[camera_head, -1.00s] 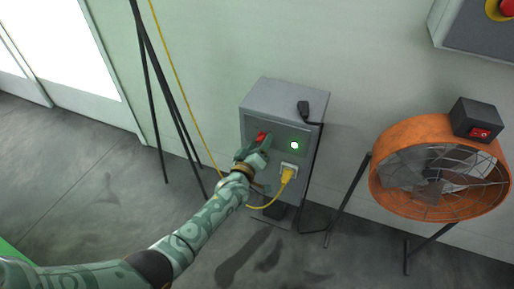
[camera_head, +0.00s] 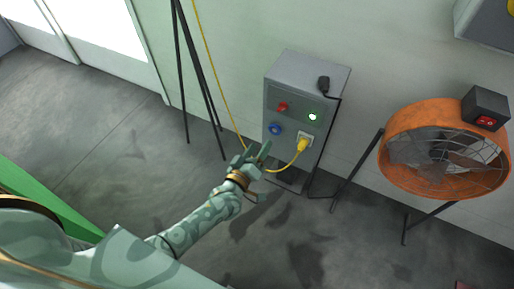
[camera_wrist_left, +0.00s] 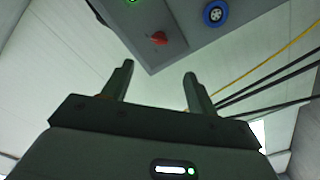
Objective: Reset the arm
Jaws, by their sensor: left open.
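My left arm comes in from the left in the head view. My left gripper (camera_head: 252,155) is open and empty, in front of and below-left of the grey power box, apart from it. In the left wrist view the two fingers (camera_wrist_left: 155,85) stand apart with nothing between them. The grey power box (camera_head: 290,88) stands by the wall. It has a red switch (camera_head: 282,106), a lit green lamp (camera_head: 312,117), a blue socket (camera_head: 276,129) and a yellow plug (camera_head: 303,145) in its front. The red switch also shows in the left wrist view (camera_wrist_left: 158,38). My right gripper is not in view.
An orange fan (camera_head: 394,136) with a red-switched box (camera_head: 486,110) stands on legs to the right. A black stand (camera_head: 184,75) and a yellow cable (camera_head: 211,70) are left of the power box. Grey floor (camera_head: 100,140) lies open at left.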

